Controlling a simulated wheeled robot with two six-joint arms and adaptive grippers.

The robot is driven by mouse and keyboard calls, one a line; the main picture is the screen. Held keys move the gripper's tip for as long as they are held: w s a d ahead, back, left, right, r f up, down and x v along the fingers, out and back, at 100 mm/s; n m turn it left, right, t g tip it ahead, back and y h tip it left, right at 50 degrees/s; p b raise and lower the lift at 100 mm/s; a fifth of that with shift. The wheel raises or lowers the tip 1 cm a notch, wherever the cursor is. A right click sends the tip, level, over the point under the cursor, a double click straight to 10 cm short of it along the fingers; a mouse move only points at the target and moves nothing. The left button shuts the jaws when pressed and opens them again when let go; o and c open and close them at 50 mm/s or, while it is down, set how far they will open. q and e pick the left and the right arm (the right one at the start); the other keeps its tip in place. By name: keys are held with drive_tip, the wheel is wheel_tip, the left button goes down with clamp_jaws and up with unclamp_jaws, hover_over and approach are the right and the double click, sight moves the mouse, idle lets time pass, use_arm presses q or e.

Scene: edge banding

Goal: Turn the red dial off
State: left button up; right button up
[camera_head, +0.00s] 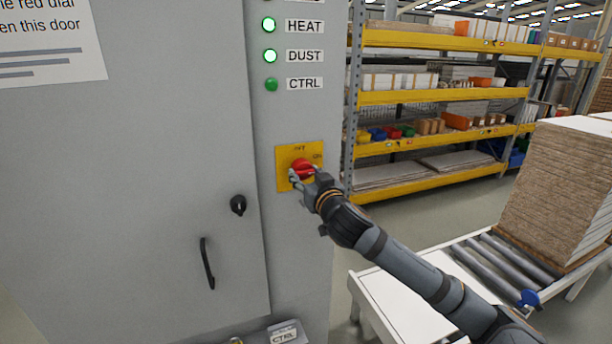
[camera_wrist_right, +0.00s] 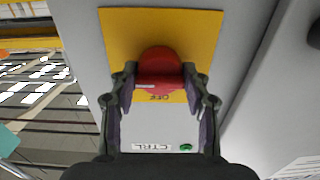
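The red dial (camera_head: 302,167) sits on a yellow plate (camera_head: 284,156) on the grey cabinet's right-hand post, with OFF marked above it and ON at its right. Its grip bar lies roughly level, with one end towards ON. My right gripper (camera_head: 302,174) is at the dial. In the right wrist view, its fingers (camera_wrist_right: 160,84) are wide apart, one at each side of the red dial (camera_wrist_right: 159,66). Whether they touch the bar's ends I cannot tell. The OFF mark shows upside down there. My left gripper is not in view.
HEAT (camera_head: 269,25) and DUST (camera_head: 270,56) lamps are brightly lit; the CTRL lamp (camera_head: 271,84) is duller green. The cabinet door (camera_head: 130,180) has a black knob (camera_head: 238,205) and handle (camera_head: 207,263). A roller table (camera_head: 500,262) with stacked boards (camera_head: 563,190) stands right.

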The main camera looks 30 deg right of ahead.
drive_tip(key=c, duration=0.3)
drive_tip(key=shift+n, duration=0.3)
drive_tip(key=n+p, duration=0.1)
drive_tip(key=n, duration=0.2)
drive_tip(key=n+p, duration=0.1)
drive_tip(key=n, duration=0.4)
drive_tip(key=shift+d+r, duration=0.1)
drive_tip(key=n+p, duration=0.1)
drive_tip(key=n, duration=0.3)
drive_tip(key=shift+p, duration=0.3)
drive_tip(key=shift+n+p, duration=0.75)
drive_tip(key=shift+n, duration=1.95)
